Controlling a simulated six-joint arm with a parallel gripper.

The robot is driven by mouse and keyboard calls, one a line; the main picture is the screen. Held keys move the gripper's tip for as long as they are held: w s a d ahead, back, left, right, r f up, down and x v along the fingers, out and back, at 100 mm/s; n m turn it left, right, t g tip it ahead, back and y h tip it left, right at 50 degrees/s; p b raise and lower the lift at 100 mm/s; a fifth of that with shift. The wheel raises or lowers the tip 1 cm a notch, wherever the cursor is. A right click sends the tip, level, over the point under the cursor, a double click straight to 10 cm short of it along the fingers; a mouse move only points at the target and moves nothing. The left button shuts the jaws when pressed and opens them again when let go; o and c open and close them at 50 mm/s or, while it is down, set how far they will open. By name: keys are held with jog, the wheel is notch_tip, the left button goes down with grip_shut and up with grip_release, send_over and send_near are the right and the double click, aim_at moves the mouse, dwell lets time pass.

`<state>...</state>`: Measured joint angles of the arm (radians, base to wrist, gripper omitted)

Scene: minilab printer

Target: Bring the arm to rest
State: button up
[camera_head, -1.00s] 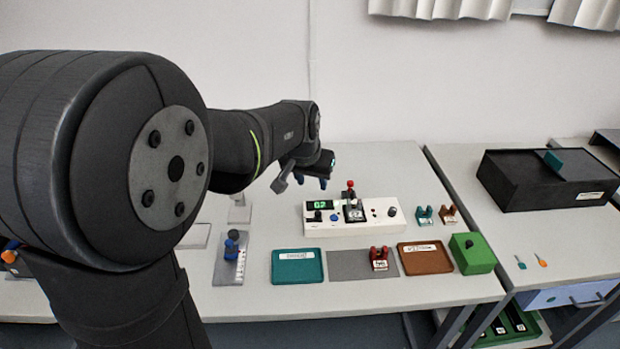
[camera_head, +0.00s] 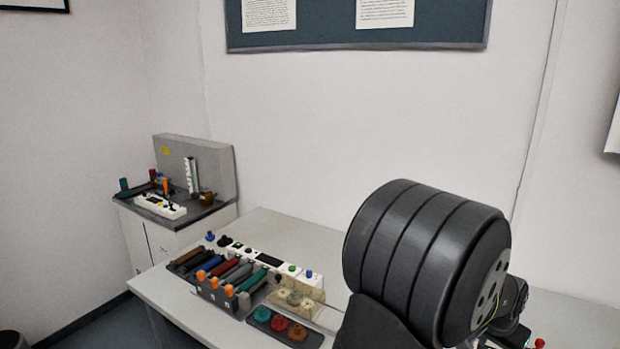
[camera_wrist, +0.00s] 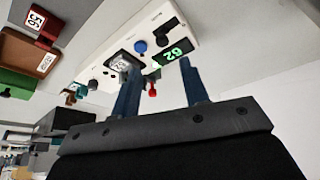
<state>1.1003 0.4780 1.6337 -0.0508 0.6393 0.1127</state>
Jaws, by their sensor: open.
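My gripper (camera_wrist: 158,66) shows in the wrist view with its two blue fingers apart and nothing between them. It hangs near a white panel device (camera_wrist: 108,47) with a lit green display (camera_wrist: 175,53), a blue knob (camera_wrist: 141,46) and a dark square part marked with a label. A small red part (camera_wrist: 152,92) shows between the fingers, farther off. In the head view my arm's large dark joint (camera_head: 420,260) fills the lower right, and the gripper itself is hidden or out of frame.
In the wrist view a brown tray (camera_wrist: 22,58) and a dark red piece (camera_wrist: 45,24) lie at the left. In the head view a bench holds a rack of coloured cartridges (camera_head: 225,272) and a tray of round pieces (camera_head: 283,327). A cabinet (camera_head: 165,235) stands behind at the left.

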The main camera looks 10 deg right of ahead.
jog(key=x, duration=0.8)
jog(key=shift+f, duration=0.1)
jog(key=o, duration=1.3)
jog(key=shift+w+r, duration=0.1)
jog(key=shift+r, duration=0.35)
jog(key=s+a+r+m, duration=0.1)
jog(key=a+r+m, duration=0.2)
jog(key=r+m, duration=0.4)
jog(key=a+r+m, duration=0.4)
jog(key=r+m, duration=0.3)
jog(key=s+x, duration=0.1)
jog(key=x, duration=0.8)
jog(key=shift+w+d+f, duration=0.2)
jog(key=shift+w+d, duration=0.15)
jog(key=shift+d, duration=0.05)
jog(key=shift+r, duration=0.15)
jog(key=v, duration=0.9)
jog(key=shift+a+r, duration=0.3)
jog(key=shift+a, duration=0.1)
